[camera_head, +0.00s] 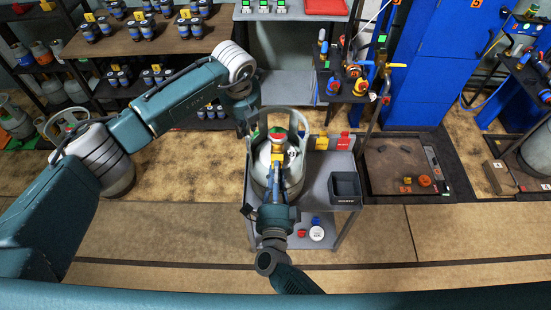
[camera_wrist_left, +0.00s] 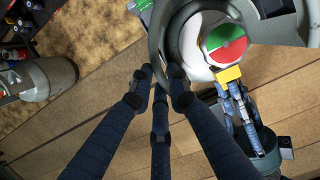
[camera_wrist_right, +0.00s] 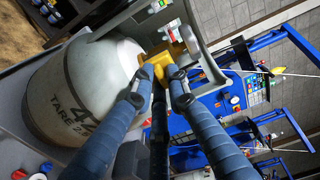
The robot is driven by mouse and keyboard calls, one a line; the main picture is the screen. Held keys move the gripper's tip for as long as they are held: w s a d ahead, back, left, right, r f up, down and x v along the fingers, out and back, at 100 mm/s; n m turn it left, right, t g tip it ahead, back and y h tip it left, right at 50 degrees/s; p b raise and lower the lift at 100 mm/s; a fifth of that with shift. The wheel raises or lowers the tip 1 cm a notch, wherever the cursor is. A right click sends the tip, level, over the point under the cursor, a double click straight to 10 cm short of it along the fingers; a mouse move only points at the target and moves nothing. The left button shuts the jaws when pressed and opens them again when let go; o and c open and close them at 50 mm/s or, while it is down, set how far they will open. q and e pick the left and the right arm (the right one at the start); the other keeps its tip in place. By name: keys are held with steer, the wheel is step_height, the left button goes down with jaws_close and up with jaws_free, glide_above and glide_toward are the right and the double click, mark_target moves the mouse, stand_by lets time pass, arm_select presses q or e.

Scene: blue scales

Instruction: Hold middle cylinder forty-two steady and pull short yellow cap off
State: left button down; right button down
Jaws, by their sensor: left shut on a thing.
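The grey gas cylinder (camera_head: 262,170) stands upright on a grey cart; its side shows "42" and "TARE" in the right wrist view (camera_wrist_right: 85,75). A red and green disc (camera_wrist_left: 224,43) tops its valve, inside the collar. My left gripper (camera_head: 246,130) is shut on the collar ring, which passes between its fingertips in the left wrist view (camera_wrist_left: 160,80). The short yellow cap (camera_wrist_left: 228,75) sits at the valve's side. My right gripper (camera_wrist_right: 162,73) has its fingertips at the yellow part (camera_wrist_right: 172,53), one on each side; whether they press on it is unclear.
The cart (camera_head: 325,180) also holds a dark open bin (camera_head: 346,187), yellow and red pieces at the back, and small red, blue and white items on a lower level. Shelves with cylinders stand at the left, blue cabinets (camera_head: 410,70) at the right.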

arm_select(q)
steer(key=shift+s+a+f, duration=0.1)
steer(key=shift+s+f, duration=0.1)
steer(key=shift+f, duration=0.2)
arm_select(e)
steer(key=shift+r, duration=0.2)
steer(key=shift+s+r, duration=0.15)
steer(key=shift+s, duration=0.05)
arm_select(q)
steer(key=shift+a, duration=0.1)
arm_select(e)
steer(key=shift+s, duration=0.15)
arm_select(q)
steer(key=shift+r, duration=0.1)
arm_select(e)
steer(key=shift+s, duration=0.55)
arm_select(q)
steer(key=shift+w, duration=0.1)
arm_select(e)
steer(key=shift+s, duration=0.1)
arm_select(q)
steer(key=shift+r, duration=0.1)
arm_select(e)
steer(key=shift+s+f, duration=0.2)
steer(key=shift+s, duration=0.5)
